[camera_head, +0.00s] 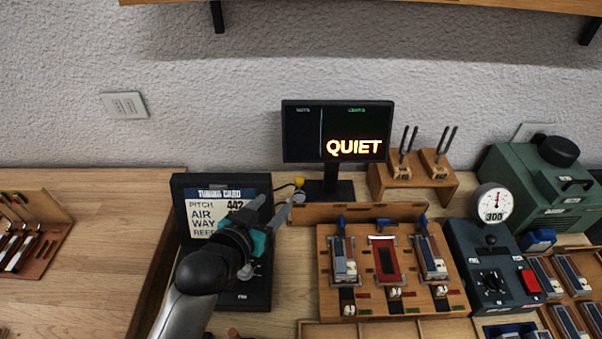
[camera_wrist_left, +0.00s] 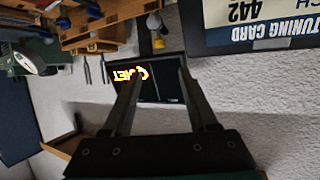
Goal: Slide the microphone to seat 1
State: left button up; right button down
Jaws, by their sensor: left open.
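A small yellow-headed piece (camera_head: 298,182), which looks like the microphone, stands at the left end of a low wooden rail (camera_head: 300,213); its lower part is hidden by my gripper. In the left wrist view the yellow head (camera_wrist_left: 158,43) shows beyond the fingertips, with nothing between the fingers. My left gripper (camera_head: 279,201) is open, its fingertips close to the microphone; I cannot tell whether they touch. No seat number is readable, so I cannot tell which is seat 1. My right gripper is not in view.
A black tuning-card stand (camera_head: 180,200) is under my left arm. A monitor (camera_head: 338,115) reading QUIET stands behind the rail. Two tuning forks on a wooden block (camera_head: 385,180), a dial gauge (camera_head: 494,203) and a green machine (camera_head: 510,170) are to the right.

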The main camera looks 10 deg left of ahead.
aim_at(298, 180)
pick_arm(q)
jog(key=b+x, duration=0.1)
jog(key=x, duration=1.1)
jog(key=shift+f+b, duration=0.2)
jog(key=shift+b, duration=0.1)
jog(key=shift+x, duration=1.05)
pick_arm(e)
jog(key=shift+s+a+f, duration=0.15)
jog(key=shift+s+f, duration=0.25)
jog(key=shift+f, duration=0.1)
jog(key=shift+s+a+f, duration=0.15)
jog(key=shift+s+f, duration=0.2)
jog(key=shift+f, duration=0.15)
pick_arm(q)
jog(key=shift+c, duration=0.4)
grip_shut()
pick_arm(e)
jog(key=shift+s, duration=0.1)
